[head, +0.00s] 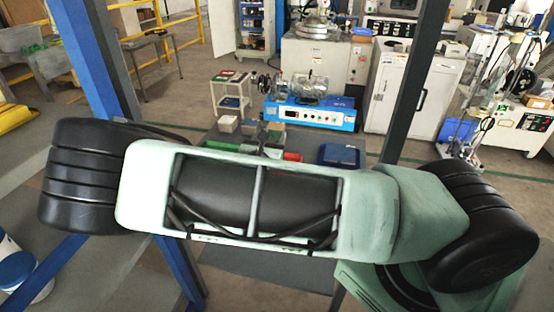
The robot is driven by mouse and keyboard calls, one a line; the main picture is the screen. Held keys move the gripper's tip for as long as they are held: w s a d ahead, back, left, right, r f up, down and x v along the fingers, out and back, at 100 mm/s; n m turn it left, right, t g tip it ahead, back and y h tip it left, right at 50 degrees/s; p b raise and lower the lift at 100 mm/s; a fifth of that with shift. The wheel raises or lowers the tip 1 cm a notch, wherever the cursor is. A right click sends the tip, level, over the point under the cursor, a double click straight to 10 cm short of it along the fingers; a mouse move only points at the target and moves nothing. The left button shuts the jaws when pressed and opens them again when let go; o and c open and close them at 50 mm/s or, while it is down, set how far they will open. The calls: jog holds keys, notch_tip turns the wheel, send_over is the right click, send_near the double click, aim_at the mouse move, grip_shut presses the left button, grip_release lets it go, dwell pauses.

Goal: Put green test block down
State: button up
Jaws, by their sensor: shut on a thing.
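My gripper is not visible; my own pale green and black arm fills the foreground and hides much of the table. I cannot identify the green test block for sure. A small green item (272,151) shows just above the arm on the grey table, beside a red item (292,156). Its lower part is hidden by the arm.
A blue tray (341,155) sits right of the red item. Several small boxes, including a beige one (228,124), stand at the table's back. Behind is a blue-based machine (310,115).

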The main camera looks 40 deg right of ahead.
notch_tip(320, 180, down, 10)
jog(key=shift+r+b, duration=0.15)
jog(key=shift+b, duration=0.3)
jog(key=o, duration=1.2)
jog(key=shift+o, duration=0.2)
